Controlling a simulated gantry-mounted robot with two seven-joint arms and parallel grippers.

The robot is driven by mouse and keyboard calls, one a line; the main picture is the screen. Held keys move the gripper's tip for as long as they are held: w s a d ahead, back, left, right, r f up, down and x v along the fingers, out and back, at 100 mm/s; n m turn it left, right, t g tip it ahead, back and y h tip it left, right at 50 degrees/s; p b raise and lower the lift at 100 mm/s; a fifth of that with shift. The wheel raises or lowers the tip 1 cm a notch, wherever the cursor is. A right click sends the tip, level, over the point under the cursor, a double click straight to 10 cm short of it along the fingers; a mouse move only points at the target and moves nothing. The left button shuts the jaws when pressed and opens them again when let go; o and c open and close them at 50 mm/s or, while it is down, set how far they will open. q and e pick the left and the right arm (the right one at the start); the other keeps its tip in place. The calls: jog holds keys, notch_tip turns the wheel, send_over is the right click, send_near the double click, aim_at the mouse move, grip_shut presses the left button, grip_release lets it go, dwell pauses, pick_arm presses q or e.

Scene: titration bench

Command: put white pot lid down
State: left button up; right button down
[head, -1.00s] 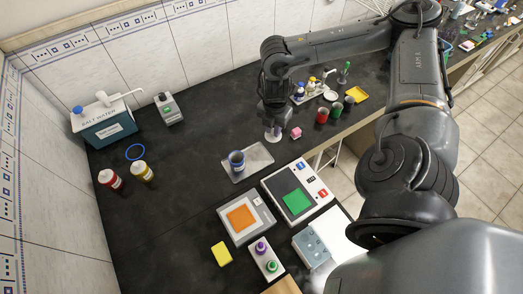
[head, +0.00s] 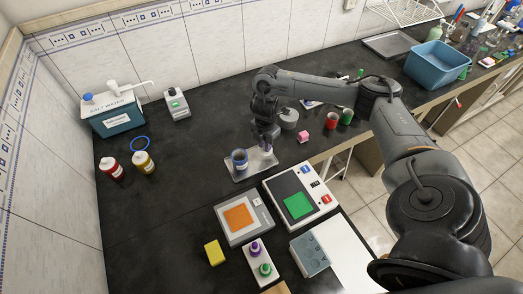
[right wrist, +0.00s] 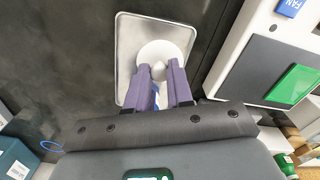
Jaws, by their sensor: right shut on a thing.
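The white pot lid (right wrist: 175,52) is round with a small knob. My right gripper (right wrist: 160,70) is shut on it, by the knob as it appears in the right wrist view. In the head view the gripper (head: 267,146) points down at the right part of a metal tray (head: 255,169). The tray also lies under the lid in the right wrist view (right wrist: 127,40). I cannot tell whether the lid touches the tray. A blue pot (head: 240,160) stands upright on the tray's left part, close beside the gripper. My left gripper is not in view.
A device with a green square (head: 298,205) stands in front of the tray, beside one with an orange square (head: 238,217). A pink cube (head: 303,136) and a red cup (head: 331,120) are to the right.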

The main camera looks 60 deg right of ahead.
aim_at(262, 149)
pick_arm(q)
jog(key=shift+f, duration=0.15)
pick_arm(e)
jog(key=shift+w+a+f, duration=0.1)
jog(key=shift+w+f, duration=0.4)
jog(key=shift+w, duration=0.2)
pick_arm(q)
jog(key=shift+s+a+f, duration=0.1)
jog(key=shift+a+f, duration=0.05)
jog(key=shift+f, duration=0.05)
pick_arm(e)
jog(key=shift+f, duration=1.95)
jog(key=shift+f, duration=0.1)
pick_arm(q)
jog(key=shift+b, duration=0.3)
pick_arm(e)
jog(key=c, duration=1)
grip_release()
notch_tip(262, 149, up, 11)
jog(key=p, duration=0.4)
jog(key=shift+f, duration=0.2)
pick_arm(q)
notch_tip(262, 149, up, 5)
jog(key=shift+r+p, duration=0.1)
jog(key=shift+p, duration=0.55)
pick_arm(e)
jog(key=shift+r, duration=0.8)
